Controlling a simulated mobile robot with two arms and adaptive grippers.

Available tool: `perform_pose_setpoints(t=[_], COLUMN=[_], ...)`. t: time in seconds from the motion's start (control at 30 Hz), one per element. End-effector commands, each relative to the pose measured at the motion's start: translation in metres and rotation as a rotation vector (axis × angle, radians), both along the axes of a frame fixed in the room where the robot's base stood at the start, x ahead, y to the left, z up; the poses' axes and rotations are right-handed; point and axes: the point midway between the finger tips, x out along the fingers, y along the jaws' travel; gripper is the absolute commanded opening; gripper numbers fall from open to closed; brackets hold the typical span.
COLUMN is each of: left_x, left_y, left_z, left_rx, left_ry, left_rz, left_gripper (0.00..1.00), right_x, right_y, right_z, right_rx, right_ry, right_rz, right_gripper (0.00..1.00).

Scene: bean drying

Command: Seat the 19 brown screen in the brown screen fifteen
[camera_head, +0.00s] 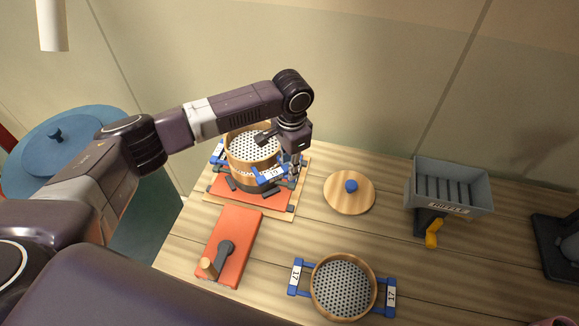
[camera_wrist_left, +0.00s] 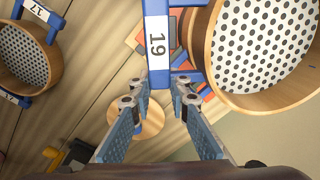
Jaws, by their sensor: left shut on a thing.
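The 19 brown screen (camera_head: 238,161) is a round wooden sieve with a white perforated mesh and blue handles; its label (camera_head: 270,174) reads 19. It is over the orange-topped stand at the back and looks about level. My left gripper (camera_head: 291,168) is shut on its blue handle at the right side. In the left wrist view the handle (camera_wrist_left: 158,42) is between the fingertips (camera_wrist_left: 158,82), with the sieve wall (camera_wrist_left: 205,45) to the right. The brown screen fifteen cannot be made out; the 19 screen and gripper cover what is beneath. My right gripper is not in view.
The stand (camera_head: 225,190) has an orange top. A red board with a crank (camera_head: 237,228) is in front. The 17 screen (camera_head: 316,289) lies at the front. A wooden lid (camera_head: 338,196) and a grey hopper (camera_head: 472,204) stand to the right. Table between them is clear.

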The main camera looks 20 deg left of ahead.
Motion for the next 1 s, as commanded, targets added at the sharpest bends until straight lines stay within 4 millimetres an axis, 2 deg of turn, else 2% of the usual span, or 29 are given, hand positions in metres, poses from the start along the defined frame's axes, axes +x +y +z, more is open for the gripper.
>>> perform_pose_setpoints(t=[1.0], left_x=[0.001], left_y=[0.0], left_z=[-0.015], left_rx=[-0.001], left_ry=[-0.002], left_rz=[0.001], left_gripper=[0.0], right_x=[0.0], right_y=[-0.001], right_z=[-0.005], right_rx=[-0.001], right_ry=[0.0], right_rz=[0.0], right_gripper=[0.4])
